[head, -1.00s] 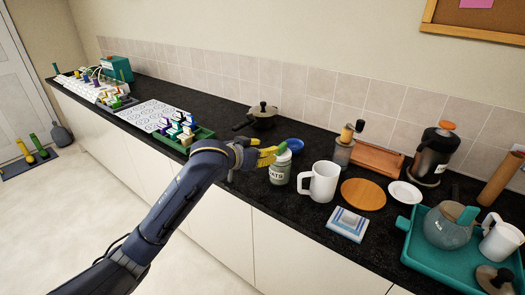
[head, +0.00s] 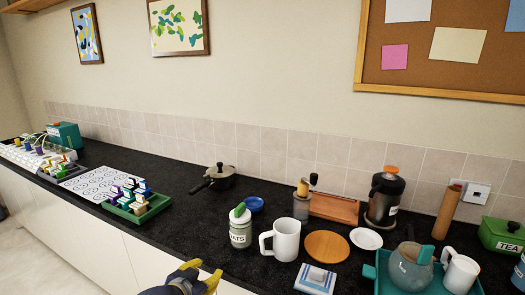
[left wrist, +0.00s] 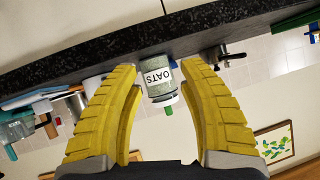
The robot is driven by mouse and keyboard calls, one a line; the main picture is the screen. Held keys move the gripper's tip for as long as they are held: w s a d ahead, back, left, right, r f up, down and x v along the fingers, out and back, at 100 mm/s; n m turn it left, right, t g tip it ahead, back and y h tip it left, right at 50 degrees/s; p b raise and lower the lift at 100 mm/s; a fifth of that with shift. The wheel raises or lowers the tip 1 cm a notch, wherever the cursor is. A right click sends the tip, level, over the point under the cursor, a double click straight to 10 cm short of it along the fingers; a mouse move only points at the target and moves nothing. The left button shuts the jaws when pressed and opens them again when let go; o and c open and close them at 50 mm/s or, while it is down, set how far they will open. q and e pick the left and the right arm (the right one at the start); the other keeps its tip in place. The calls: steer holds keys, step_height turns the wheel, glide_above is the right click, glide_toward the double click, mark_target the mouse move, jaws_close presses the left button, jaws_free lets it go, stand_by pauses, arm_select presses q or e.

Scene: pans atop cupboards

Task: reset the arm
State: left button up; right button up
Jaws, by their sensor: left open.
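My left gripper (head: 198,276) has yellow fingers and sits at the bottom of the head view, in front of the counter. It is open and empty. In the left wrist view its two fingers (left wrist: 160,85) stand wide apart, with the oats jar (left wrist: 158,80) seen between them at a distance, apart from both. The oats jar (head: 240,228) stands upright on the dark counter (head: 190,233), with a green piece on its white lid. My right gripper does not show in either view.
A white mug (head: 285,240), a round wooden board (head: 327,246) and a teal tray (head: 374,284) stand right of the jar. A dark lidded pan (head: 219,178) and a blue bowl (head: 254,204) are behind it. A green tray (head: 140,212) with colored pieces is left.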

arm_select(q)
steer(key=s+a+f+m+g+y, duration=0.15)
steer(key=s+a+f, duration=0.35)
steer(key=s, duration=0.5)
steer(key=s+a+f+g+y, duration=0.1)
steer(key=s+a+f+y, duration=0.25)
steer(key=s+f, duration=0.45)
steer(key=s+a+f+g+y, duration=0.25)
steer(key=s+a, duration=0.35)
steer(key=s, duration=0.6)
steer(key=s+d+f+g+h, duration=0.1)
steer(key=s+d+f+h, duration=0.15)
steer(key=f, duration=1.45)
steer(key=s+d+f+g+h, duration=0.15)
steer(key=d+f, duration=0.25)
steer(key=f, duration=1.3)
steer(key=s+f+n+g, duration=0.2)
steer(key=s+f+n, duration=0.1)
steer(key=s+f, duration=1.5)
steer(key=s+h, duration=0.1)
steer(key=s, duration=0.2)
steer(key=shift+a+g, duration=0.35)
